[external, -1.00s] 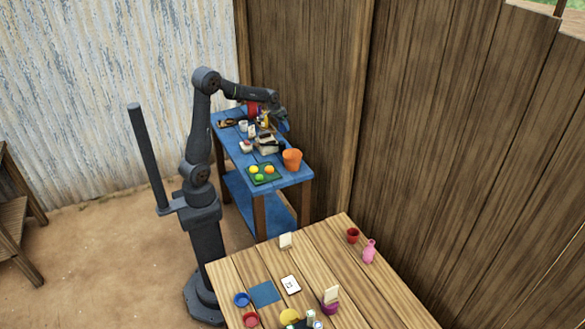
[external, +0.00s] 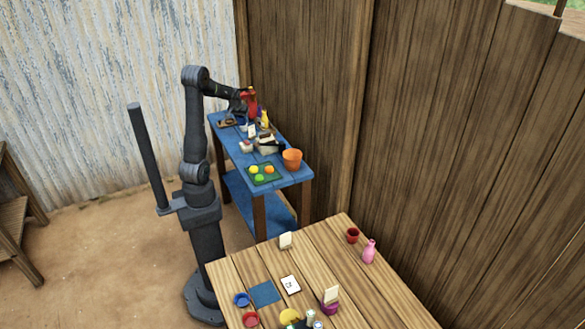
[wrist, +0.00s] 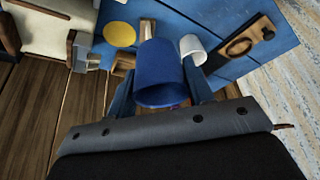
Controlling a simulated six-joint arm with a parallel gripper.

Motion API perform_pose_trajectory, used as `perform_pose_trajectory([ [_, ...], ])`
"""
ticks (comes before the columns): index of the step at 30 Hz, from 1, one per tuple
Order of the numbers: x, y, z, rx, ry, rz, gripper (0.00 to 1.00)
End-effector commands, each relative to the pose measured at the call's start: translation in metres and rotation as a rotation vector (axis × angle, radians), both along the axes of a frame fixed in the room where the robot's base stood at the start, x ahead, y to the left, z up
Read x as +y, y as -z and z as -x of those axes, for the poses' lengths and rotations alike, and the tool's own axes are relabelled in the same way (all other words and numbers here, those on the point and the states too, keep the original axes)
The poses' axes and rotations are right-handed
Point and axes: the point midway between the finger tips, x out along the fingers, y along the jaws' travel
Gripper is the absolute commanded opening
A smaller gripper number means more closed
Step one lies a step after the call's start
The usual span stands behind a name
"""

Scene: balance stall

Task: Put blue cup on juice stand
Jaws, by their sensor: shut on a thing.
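The blue cup (wrist: 160,75) is between the two fingers of my gripper (wrist: 161,88) in the wrist view. My gripper is shut on it, over the blue table (wrist: 160,14). In the external view my gripper (external: 241,98) is at the far end of this table, beside a tall red object (external: 250,103). The cup is too small or hidden to make out there. I cannot tell which thing is the juice stand; a yellow disc (wrist: 119,34) lies on the table near the cup in the wrist view.
A white cup (wrist: 193,49) and a wooden board with a dark loop (wrist: 246,41) are close by.

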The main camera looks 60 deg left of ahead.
Motion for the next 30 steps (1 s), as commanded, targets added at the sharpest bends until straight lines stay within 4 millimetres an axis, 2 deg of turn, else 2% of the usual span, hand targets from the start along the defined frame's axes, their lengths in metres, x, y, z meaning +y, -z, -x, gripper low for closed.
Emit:
perform_pose_trajectory([
  [4,0.002,0.016,0.001,0.001,0.0,0.001,0.25],
  [7,0.012,0.026,0.006,0.002,-0.002,0.003,0.25],
  [15,0.067,0.062,0.032,0.001,-0.005,0.002,0.25],
  [21,0.098,0.082,0.045,0.0,-0.002,0.001,0.25],
  [26,0.106,0.088,0.049,0.0,0.001,0.0,0.25],
  [30,0.105,0.103,0.049,0.001,0.003,0.003,0.25],
])
